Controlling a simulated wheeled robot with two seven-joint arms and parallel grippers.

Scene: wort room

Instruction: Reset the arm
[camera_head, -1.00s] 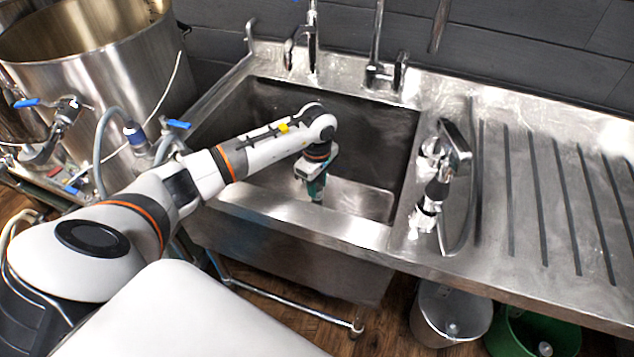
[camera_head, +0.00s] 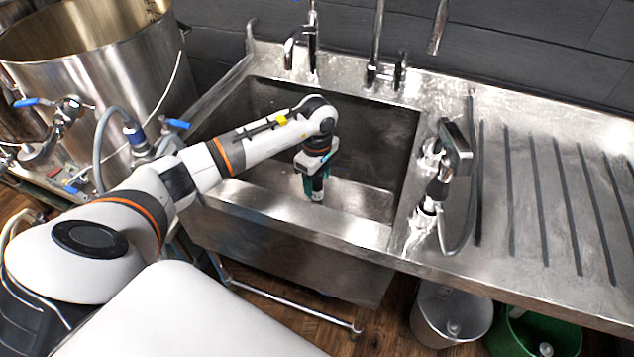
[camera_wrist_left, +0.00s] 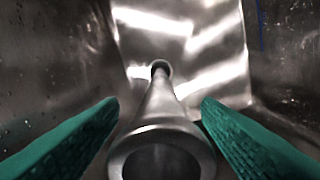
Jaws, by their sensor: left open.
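My left arm reaches in from the left over the steel sink (camera_head: 340,228). My left gripper (camera_head: 316,190) points down into the basin, with its green fingers apart. In the left wrist view, the two green fingers of the gripper (camera_wrist_left: 158,130) stand either side of a metal tube (camera_wrist_left: 163,110) with a round open mouth. The tube runs away from the camera toward the basin's surface. The fingers look open and not closed on it; whether either touches it I cannot tell. My right gripper is not in view.
Two taps (camera_head: 383,70) rise behind the basin. A spray fitting with a hose (camera_head: 440,180) stands at its right rim. A ridged drainboard (camera_head: 560,200) lies clear to the right. A large steel kettle (camera_head: 125,85) with blue-handled valves stands left. A green bucket (camera_head: 530,330) sits below.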

